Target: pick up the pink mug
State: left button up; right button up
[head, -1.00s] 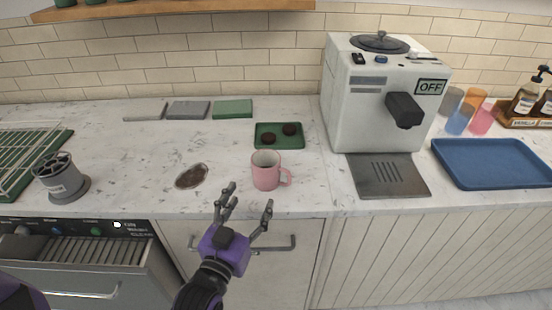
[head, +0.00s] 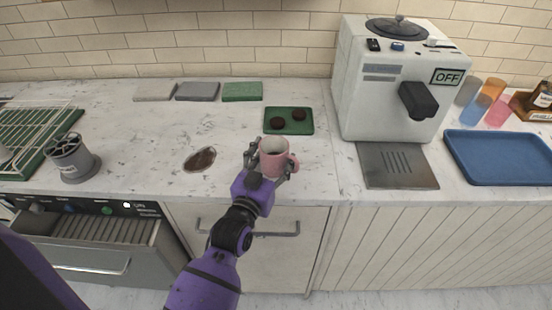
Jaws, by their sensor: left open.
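The pink mug (head: 273,158) stands upright on the marble counter, close to the front edge, with its handle to the right. My left gripper (head: 268,163) is at the mug, with its open fingers on either side of the mug's body. Whether the fingers touch the mug cannot be told. The near lower part of the mug is partly hidden by the gripper. My right gripper does not show.
A green tray (head: 310,128) with two dark round things lies just behind the mug. A brown spill (head: 200,159) is to the left. A white coffee machine (head: 375,100) and a blue tray (head: 485,165) stand right. A grey canister (head: 70,155) stands left.

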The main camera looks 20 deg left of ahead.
pick_arm(q)
jog(key=shift+c, duration=0.3)
jog(key=c, duration=0.8)
jog(key=shift+c, duration=1)
jog(key=shift+r, duration=0.1)
